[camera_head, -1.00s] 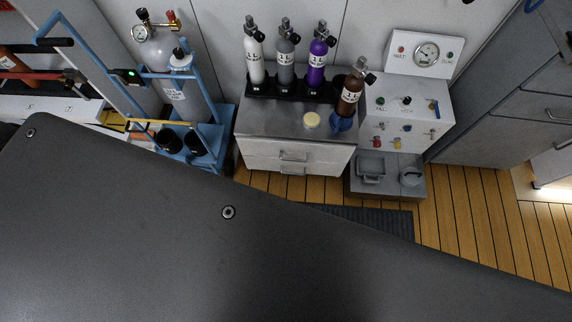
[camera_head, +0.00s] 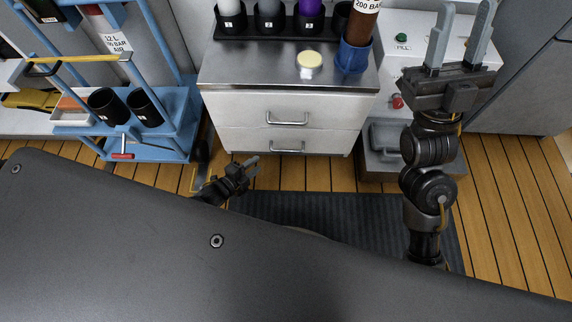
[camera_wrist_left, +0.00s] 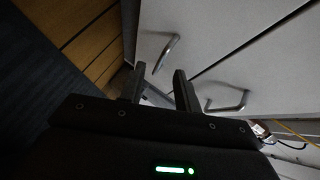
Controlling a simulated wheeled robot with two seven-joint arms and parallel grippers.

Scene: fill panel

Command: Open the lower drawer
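A metal-topped cabinet has two white drawers, both shut. The lower drawer (camera_head: 245,140) has a bar handle (camera_head: 288,147) and sits under the upper drawer (camera_head: 240,108). In the left wrist view the lower drawer face (camera_wrist_left: 205,25) is on the floor side, with its handle (camera_wrist_left: 167,52) just beyond my fingertips. The upper drawer's handle (camera_wrist_left: 228,102) shows to the right. My left gripper (camera_head: 253,164) is low in front of the cabinet, left of the lower handle; its fingers (camera_wrist_left: 158,78) are apart and empty. My right gripper (camera_head: 458,33) is raised at the right, open and empty.
Several bottles stand in a black rack (camera_head: 285,25) on the cabinet, with a yellow-lidded jar (camera_head: 308,62) and a blue cup (camera_head: 352,56). A blue cart (camera_head: 180,115) is at left, a white fill panel (camera_head: 405,50) at right. A dark mat (camera_head: 330,212) covers the floor in front.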

